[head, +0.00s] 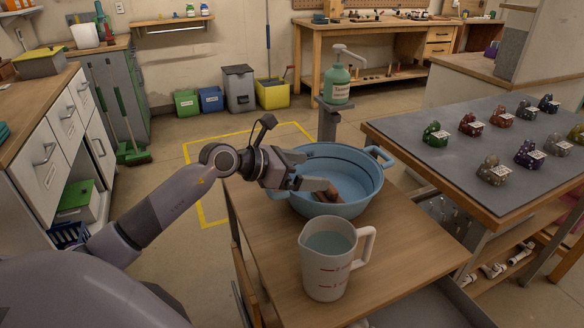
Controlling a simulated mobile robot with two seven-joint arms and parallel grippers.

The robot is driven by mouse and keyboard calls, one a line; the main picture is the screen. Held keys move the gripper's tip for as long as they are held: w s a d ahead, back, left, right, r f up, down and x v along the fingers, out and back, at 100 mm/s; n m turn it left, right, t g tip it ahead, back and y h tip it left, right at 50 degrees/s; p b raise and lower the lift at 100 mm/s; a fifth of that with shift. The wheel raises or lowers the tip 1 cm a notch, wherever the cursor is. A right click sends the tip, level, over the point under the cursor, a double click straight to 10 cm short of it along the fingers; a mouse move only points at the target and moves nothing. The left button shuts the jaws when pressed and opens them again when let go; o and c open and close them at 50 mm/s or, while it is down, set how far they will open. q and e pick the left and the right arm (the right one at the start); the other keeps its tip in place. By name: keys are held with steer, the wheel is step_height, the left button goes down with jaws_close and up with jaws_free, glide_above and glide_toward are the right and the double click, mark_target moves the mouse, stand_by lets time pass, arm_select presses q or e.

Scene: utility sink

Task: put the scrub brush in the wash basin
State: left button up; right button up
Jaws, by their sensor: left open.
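The blue wash basin (372,192) stands on the wooden cart top, with a handle at its right rim. My left gripper (322,188) reaches in from the left over the basin's near-left rim, jaws open. A brown wooden piece, which looks like the scrub brush (326,198), shows inside the basin's outline right at the fingertips. The gripper hides part of it, and I cannot tell whether it touches the basin's floor or a finger. My right gripper is not in view.
A measuring jug (328,262) with liquid stands in front of the basin, close to it. A green pump bottle (338,84) stands on a post behind. A grey-topped table (450,165) with several small figures is at the right. The cart's front-right top is clear.

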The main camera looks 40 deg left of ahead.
arm_select(q)
steer(key=v, duration=0.3)
steer(key=shift+s+a+r, duration=0.1)
steer(key=shift+s+r, duration=0.1)
steer(key=shift+s, duration=0.1)
stand_by(0.4)
